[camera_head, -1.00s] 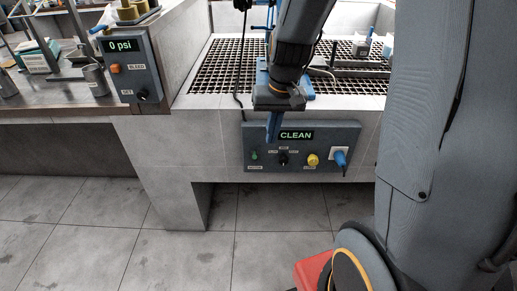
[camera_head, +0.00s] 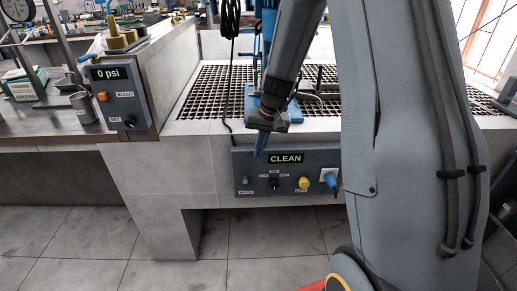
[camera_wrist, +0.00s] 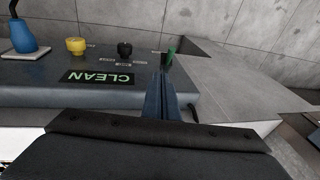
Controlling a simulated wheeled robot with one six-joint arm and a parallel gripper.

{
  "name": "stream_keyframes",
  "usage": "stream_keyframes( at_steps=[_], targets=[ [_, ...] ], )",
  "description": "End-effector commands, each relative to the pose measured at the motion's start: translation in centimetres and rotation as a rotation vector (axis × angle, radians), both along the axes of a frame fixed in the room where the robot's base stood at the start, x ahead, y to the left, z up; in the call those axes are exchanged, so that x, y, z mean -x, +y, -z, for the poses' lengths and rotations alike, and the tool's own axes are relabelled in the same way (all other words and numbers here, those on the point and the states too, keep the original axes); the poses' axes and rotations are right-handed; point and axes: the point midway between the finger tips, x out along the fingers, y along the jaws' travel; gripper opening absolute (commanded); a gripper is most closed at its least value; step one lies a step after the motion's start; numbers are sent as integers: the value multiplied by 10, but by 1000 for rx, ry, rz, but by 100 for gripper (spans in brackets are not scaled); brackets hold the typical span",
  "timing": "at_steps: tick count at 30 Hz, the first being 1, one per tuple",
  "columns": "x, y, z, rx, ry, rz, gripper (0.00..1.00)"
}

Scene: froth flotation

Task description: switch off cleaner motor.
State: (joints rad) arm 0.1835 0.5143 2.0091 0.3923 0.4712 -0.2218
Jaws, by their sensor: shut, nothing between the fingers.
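The grey control panel (camera_head: 292,192) with its green "CLEAN" display (camera_head: 286,158) is on the front of the concrete bench. Its lower row holds a green button (camera_head: 245,181), a black rotary knob (camera_head: 275,183), a yellow knob (camera_head: 304,183) and a blue plug (camera_head: 330,181). My gripper (camera_head: 259,153) is shut and empty, its blue fingers in front of the panel's upper edge, left of the display. The wrist view shows the panel upside down. There the fingertips (camera_wrist: 166,80) point towards the green button (camera_wrist: 169,59), with the black knob (camera_wrist: 124,49) to the left. Contact cannot be told.
A black grating (camera_head: 210,88) tops the bench behind the panel. A black cable (camera_head: 228,95) hangs left of my gripper. A second panel reading "0 psi" (camera_head: 126,100) stands at the left bench. The tiled floor (camera_head: 270,235) in front is clear.

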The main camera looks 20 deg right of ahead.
Motion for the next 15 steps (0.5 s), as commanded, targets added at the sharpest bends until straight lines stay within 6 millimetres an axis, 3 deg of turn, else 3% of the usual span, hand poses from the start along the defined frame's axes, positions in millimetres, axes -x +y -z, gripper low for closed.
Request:
stream_keyframes(
  at_steps=[9, 15],
  targets=[
    [-11, 8, 57, 0, 3, 0, 0],
    [-10, 23, 82, 1, 3, -2, 0]
  ],
)
